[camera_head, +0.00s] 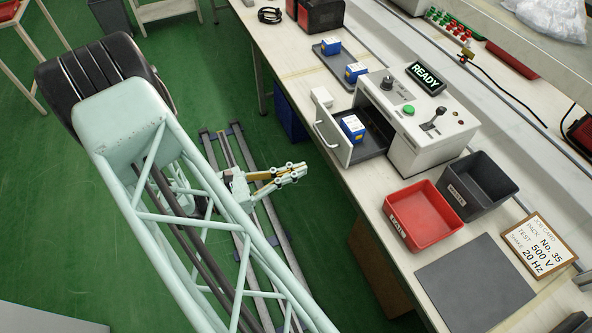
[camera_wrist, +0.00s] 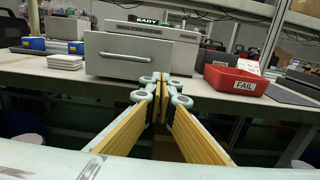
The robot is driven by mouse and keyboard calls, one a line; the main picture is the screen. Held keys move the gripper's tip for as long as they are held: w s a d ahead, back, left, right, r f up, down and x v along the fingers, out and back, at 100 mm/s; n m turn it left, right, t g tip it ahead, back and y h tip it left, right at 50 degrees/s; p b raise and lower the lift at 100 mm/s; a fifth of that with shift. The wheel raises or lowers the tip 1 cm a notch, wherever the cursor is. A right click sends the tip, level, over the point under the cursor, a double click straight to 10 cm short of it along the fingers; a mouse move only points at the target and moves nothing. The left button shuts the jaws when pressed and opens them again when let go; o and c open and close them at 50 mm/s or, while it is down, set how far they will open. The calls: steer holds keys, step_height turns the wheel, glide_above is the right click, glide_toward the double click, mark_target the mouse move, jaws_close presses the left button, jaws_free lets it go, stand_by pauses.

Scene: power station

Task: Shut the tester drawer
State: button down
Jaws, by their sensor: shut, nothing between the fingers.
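The tester (camera_head: 435,140) is a pale box on the bench with a lit READY display (camera_head: 426,78), knobs and a lever. Its drawer (camera_head: 372,143) is pulled out toward the bench's front edge. A blue and white pack (camera_head: 352,127) lies in the drawer. The drawer's grey front with its bar handle (camera_head: 324,136) faces my gripper; the front (camera_wrist: 130,57) also fills the upper left of the wrist view. My gripper (camera_head: 303,168) is shut and empty, in front of the bench, apart from the drawer. In the wrist view the fingertips (camera_wrist: 165,85) show at the drawer's lower right corner.
A red FAIL bin (camera_head: 424,216) and a dark bin (camera_head: 477,186) stand right of the tester. A tray (camera_head: 338,62) with blue packs and a white stack (camera_head: 321,97) are on the other side. A grey mat (camera_head: 474,282) lies nearer. Green floor lies before the bench.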

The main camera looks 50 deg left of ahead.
mark_target(343, 154)
steer(key=shift+b+x, duration=0.95)
steer(key=shift+x, duration=5)
steer(key=shift+w+d, duration=0.1)
